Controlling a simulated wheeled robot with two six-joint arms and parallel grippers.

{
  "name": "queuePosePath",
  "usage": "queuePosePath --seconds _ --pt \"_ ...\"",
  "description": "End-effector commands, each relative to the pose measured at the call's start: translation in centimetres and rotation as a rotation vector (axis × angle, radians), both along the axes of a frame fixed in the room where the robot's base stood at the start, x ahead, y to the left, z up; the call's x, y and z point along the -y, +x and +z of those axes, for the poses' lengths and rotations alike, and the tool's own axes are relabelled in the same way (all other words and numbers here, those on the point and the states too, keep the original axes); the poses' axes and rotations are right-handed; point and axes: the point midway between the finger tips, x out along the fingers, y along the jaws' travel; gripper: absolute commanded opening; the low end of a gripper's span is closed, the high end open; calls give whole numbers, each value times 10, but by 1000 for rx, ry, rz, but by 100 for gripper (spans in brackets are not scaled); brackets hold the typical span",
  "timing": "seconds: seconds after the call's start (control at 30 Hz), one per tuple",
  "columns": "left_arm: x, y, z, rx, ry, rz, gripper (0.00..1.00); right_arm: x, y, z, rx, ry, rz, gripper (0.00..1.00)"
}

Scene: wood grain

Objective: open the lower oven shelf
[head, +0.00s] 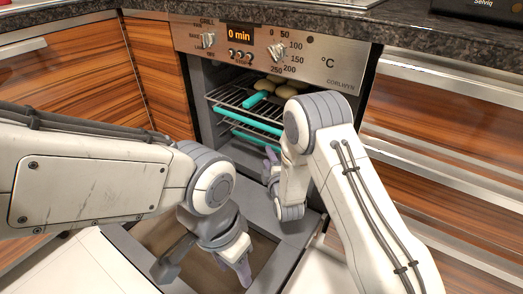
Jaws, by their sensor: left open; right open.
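The oven (205,85) is open, with its door (285,262) folded down in front. Inside, a wire shelf (232,97) has a teal bar (240,118) along its front. Below it a second teal bar (255,139) marks the lower shelf, mostly hidden by the bar above and by my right arm. My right gripper (270,168) is at the oven mouth, just in front of the lower bar and partly hidden by its own arm; it is open, and contact with the bar cannot be told. My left gripper (204,272) is open and empty above the folded-down door.
Several bread rolls (286,90) and a short teal piece (257,101) show in the upper part of the oven. The control panel (262,55) is above. Wooden drawers (450,130) stand right and wooden cabinets (155,65) left. White floor tiles lie around the door.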

Motion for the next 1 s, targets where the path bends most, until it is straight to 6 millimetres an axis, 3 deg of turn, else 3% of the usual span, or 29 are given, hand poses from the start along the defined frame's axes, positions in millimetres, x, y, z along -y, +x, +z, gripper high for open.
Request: queuePosePath --seconds 0.5,0.7,0.97,1.0 --pt "0 0 -40 0 0 0 50 -17 83 -13 2 2 0 52" --pt "0 0 -43 0 0 0 50 -20 95 -13 -1 2 1 52" --pt "0 0 -42 0 0 0 50 -20 95 -12 -2 2 1 52" --pt "0 0 -42 0 0 0 50 -20 95 -12 -2 2 1 37"
